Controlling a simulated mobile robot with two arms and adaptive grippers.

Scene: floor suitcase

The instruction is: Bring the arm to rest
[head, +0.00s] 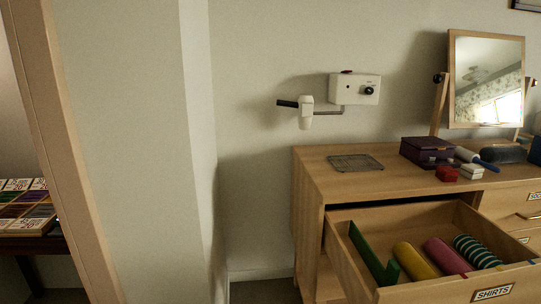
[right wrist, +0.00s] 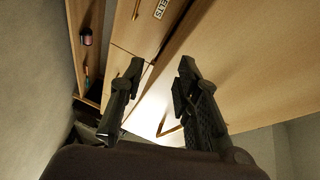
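My right gripper (right wrist: 160,66) shows in the right wrist view with its two dark fingers apart. Nothing is between the fingers. Wooden drawer fronts (right wrist: 235,50) fill the view beyond it; I cannot tell how far away they are. Neither gripper nor arm shows in the head view, and my left gripper is in no view.
The wooden dresser (head: 311,179) stands at the right with a drawer labelled SHIRTS (head: 493,293) pulled open. It holds rolled clothes (head: 415,262) and a green divider (head: 371,257). A purple box (head: 428,151) and mirror (head: 489,82) are on top. A wall-mounted device (head: 355,89) hangs left.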

